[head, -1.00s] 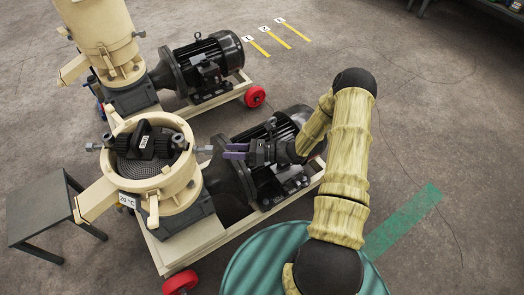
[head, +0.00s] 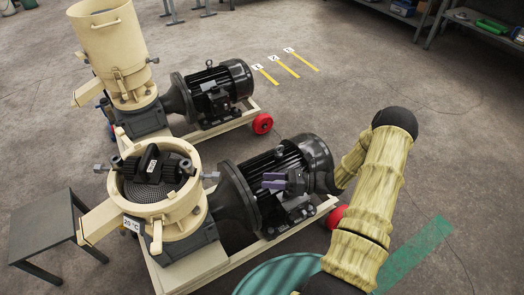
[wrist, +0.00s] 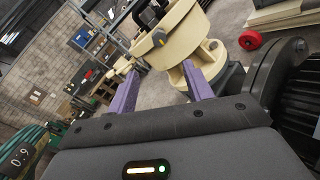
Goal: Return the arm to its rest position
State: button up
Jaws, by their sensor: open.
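My gripper (head: 275,181) is open and empty, with purple fingers, in front of the near mill's black motor (head: 300,160) in the head view. In the wrist view my gripper's two purple fingers (wrist: 158,88) stand apart with nothing between them. My arm, in a yellowish cover with black joints, bends on the right side of the head view. The near pellet mill (head: 165,225) has an open cream chamber with black rollers over a perforated die. It lies left of my gripper, with a clear gap between them.
A second mill (head: 110,50) with a tall hopper and its motor (head: 215,92) stands behind. A grey table (head: 45,228) is at the left. A teal round surface (head: 270,278) is below my arm. Shelves (head: 490,25) line the far right. Open floor lies to the right.

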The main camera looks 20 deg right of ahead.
jog(key=s+a+r+n+g+h, duration=0.25)
jog(key=s+n+g+h, duration=0.25)
jog(key=n, duration=0.3)
jog(key=s+a+r+n+g+h, duration=0.1)
jog(key=s+r+n+g+h, duration=0.4)
jog(key=n, duration=0.3)
notch_tip(320, 180, up, 27)
jog(key=s+d+n+t+h+p, duration=0.1)
jog(key=s+n+t+h+p, duration=0.1)
jog(key=n+t+h+p, duration=0.4)
jog(key=n+h+p, duration=0.1)
jog(key=n+p, duration=0.4)
jog(key=p, duration=0.6)
jog(key=shift+s+d+n+t, duration=0.2)
jog(key=shift+s+n+t, duration=0.2)
jog(key=shift+f, duration=0.1)
